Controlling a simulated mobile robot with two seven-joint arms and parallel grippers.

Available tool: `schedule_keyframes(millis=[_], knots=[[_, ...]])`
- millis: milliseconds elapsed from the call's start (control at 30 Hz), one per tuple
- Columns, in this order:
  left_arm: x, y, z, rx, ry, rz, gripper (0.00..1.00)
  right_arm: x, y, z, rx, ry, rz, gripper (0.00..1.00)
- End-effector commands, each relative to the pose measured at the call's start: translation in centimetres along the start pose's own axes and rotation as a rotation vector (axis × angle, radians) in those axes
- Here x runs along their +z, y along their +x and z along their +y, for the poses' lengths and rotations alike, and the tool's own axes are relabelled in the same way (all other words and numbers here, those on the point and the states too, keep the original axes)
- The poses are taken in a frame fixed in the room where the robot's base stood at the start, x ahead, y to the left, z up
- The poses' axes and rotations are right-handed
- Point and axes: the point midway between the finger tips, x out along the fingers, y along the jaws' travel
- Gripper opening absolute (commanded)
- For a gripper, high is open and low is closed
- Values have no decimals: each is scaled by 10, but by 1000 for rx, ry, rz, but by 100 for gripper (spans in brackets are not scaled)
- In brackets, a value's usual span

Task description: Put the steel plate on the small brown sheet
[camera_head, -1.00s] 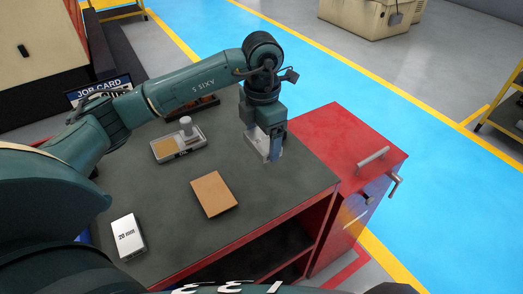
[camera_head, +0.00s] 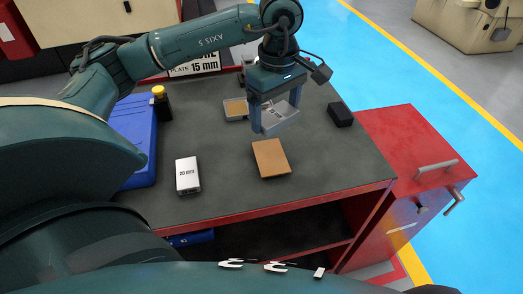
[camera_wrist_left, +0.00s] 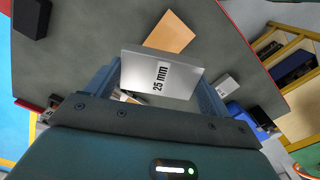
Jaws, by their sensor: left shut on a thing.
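My left gripper (camera_head: 276,114) is shut on a silver steel plate (camera_head: 283,119), held above the table just beyond the small brown sheet (camera_head: 271,158). In the left wrist view the plate (camera_wrist_left: 160,76) is marked "25 mm" and sits between the two fingers. The brown sheet (camera_wrist_left: 169,33) shows past the plate's edge there, partly hidden by it. In the head view the sheet lies flat on the dark table top with nothing on it. The plate looks apart from it. My right gripper is not in view.
A white block marked "20 mm" (camera_head: 188,176) stands left of the sheet. A black block (camera_head: 340,114) is to the right. The table's front right is clear.

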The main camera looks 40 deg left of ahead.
Motion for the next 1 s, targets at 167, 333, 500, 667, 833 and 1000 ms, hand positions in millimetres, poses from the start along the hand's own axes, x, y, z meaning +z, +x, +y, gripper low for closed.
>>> schedule_keyframes(millis=[167,333,500,667,833,1000], knots=[[-1,7,-2,2,66,-2,28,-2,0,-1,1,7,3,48],[-1,36,-3,-1,69,-2,28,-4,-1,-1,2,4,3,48],[-1,56,-2,2,68,-2,28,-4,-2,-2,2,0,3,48],[-1,66,-2,2,67,-1,28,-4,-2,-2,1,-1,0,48],[-1,87,-2,1,67,-2,28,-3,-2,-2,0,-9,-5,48],[-1,98,-2,5,67,-1,28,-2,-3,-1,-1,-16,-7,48]])
